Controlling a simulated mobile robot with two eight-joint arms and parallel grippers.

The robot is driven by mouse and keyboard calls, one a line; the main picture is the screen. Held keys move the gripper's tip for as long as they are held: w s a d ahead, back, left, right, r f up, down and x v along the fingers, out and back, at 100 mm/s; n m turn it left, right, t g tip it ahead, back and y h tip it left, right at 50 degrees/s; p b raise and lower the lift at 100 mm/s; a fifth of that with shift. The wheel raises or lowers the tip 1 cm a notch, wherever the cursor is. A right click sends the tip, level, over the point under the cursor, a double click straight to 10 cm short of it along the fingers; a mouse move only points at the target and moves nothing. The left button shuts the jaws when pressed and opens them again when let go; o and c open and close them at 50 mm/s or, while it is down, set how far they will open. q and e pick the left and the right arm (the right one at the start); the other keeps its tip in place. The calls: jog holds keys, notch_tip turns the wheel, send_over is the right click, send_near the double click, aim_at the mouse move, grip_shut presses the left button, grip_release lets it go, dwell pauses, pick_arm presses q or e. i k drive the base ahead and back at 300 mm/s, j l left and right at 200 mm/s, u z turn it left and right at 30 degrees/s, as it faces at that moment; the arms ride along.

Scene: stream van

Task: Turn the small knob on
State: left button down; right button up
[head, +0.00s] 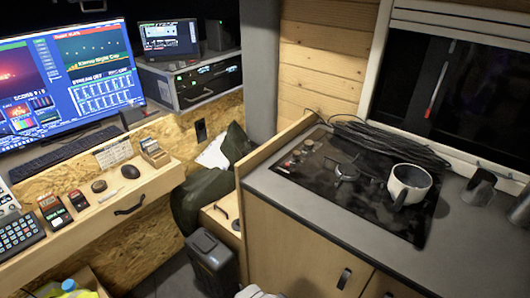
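A black hob (345,190) is set into the grey counter. Small round knobs (297,156) sit in a row along its left edge. They are too small for me to read their settings or tell clearly which is the smallest. A small round dark knob-like disc (99,186) also sits on the wooden desk at the left, left of the mouse. Neither of my grippers is in view.
A white pot (409,184) with a dark inside stands on the hob's right side. A coil of black cable (390,143) lies behind the hob. Dark cups (479,188) stand at the right. The desk holds a monitor (75,75), keyboard (65,152) and mouse (130,171).

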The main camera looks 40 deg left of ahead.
aim_at(296, 155)
jog(key=i+j+u, duration=0.15)
jog(key=u, duration=0.3)
jog(key=i+j+u, duration=0.15)
jog(key=u, duration=0.3)
jog(key=i+j+u, duration=0.1)
jog(key=u, duration=0.35)
jog(key=i, duration=0.05)
